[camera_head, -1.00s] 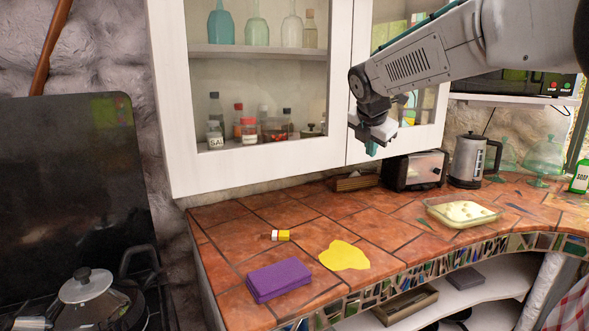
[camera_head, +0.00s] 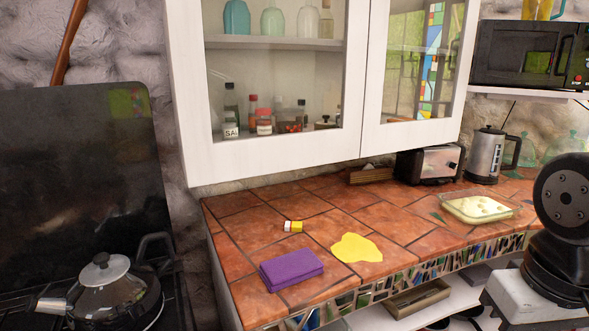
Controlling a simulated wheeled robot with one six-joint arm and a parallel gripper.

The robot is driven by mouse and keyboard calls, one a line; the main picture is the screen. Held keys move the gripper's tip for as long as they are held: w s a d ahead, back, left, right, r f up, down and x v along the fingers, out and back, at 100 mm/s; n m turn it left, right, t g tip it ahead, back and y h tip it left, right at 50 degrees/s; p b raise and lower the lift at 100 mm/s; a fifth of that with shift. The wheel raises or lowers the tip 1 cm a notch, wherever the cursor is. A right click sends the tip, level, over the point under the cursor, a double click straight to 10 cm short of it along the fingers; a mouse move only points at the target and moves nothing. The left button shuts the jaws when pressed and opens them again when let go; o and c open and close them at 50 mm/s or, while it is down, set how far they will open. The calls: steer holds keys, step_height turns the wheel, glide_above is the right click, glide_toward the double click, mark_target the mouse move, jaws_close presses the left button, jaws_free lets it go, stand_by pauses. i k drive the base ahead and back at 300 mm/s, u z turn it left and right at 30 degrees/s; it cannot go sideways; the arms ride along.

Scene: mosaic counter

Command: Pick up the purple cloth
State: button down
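The purple cloth (camera_head: 291,269) lies folded in a flat block on the tiled counter (camera_head: 232,262), near its front left corner. Nothing covers it. My gripper is out of the picture now. Only a dark joint of my arm shows at the right edge, well to the right of the cloth.
A yellow puddle-like patch (camera_head: 357,248) lies right of the cloth, and a small yellow-and-white item (camera_head: 293,227) lies behind it. A glass dish (camera_head: 479,208), toaster (camera_head: 430,163) and kettle (camera_head: 487,155) stand further right. A wall cabinet (camera_head: 290,168) overhangs the back. A pot (camera_head: 108,284) sits at left.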

mark_target(278, 274)
steer(key=u, duration=0.55)
steer(key=k, duration=1.3)
steer(key=i, duration=0.45)
steer(key=z, duration=0.8)
steer(key=i, duration=0.7)
steer(key=u, duration=0.6)
steer(key=i, duration=0.5)
steer(key=u, duration=0.5)
